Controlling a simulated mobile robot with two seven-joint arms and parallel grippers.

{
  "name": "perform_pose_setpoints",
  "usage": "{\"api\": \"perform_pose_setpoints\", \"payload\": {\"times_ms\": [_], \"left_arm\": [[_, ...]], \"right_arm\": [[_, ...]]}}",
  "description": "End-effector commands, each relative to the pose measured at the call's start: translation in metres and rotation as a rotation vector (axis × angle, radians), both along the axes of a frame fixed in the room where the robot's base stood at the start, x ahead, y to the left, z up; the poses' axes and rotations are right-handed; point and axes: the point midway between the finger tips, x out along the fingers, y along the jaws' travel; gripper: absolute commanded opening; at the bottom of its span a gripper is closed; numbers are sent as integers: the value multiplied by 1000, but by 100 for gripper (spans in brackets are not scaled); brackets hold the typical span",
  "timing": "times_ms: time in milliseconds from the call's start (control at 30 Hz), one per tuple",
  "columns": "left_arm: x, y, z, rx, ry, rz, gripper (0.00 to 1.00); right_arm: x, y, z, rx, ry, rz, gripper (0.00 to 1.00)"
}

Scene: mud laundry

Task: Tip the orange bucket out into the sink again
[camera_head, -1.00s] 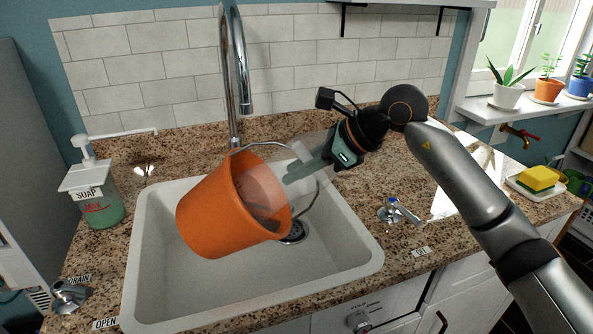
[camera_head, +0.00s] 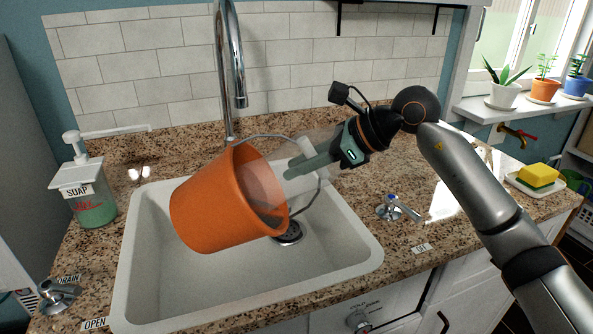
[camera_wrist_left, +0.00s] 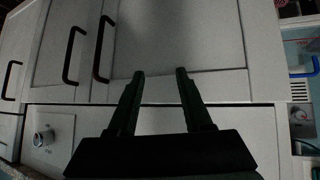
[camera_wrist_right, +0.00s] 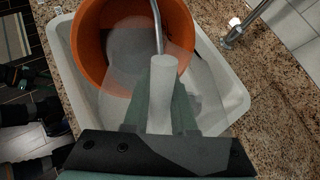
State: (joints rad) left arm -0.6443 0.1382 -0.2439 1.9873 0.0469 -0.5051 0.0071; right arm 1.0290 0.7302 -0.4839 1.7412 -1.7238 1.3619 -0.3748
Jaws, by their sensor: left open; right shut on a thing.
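The orange bucket (camera_head: 220,205) hangs tilted over the white sink (camera_head: 150,290), its open mouth facing right toward my right gripper. Its wire handle has a pale grip (camera_wrist_right: 163,90). My right gripper (camera_head: 300,165) is shut on that handle grip, at the bucket's mouth. A translucent pale patch shows in the bucket's mouth in the right wrist view; I cannot tell how much water is inside. The sink drain (camera_head: 289,232) shows below the rim. My left gripper (camera_wrist_left: 155,75) is open and empty in front of white cabinet doors; it is outside the head view.
The tall faucet (camera_head: 228,80) rises behind the bucket, close to it. A soap dispenser (camera_head: 92,195) stands left of the sink, and a drain lever (camera_head: 58,295) sits at front left. A tap lever (camera_head: 400,208) is on the right. A yellow sponge (camera_head: 538,175) lies far right.

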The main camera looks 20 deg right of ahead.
Motion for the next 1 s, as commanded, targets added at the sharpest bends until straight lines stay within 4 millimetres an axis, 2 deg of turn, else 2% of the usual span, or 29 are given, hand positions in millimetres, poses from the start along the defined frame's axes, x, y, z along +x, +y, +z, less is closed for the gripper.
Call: {"api": "perform_pose_setpoints", "payload": {"times_ms": [400,867,1000], "left_arm": [[9,-5,-2,-4,-15,-14,50],[10,-6,-1,-5,-17,-15,50],[10,-5,8,-3,-19,-14,50]], "right_arm": [[-1,-4,3,54,-22,-1,0],[-1,-4,4,55,-22,-1,0],[-1,-1,8,66,-27,4,0]]}}
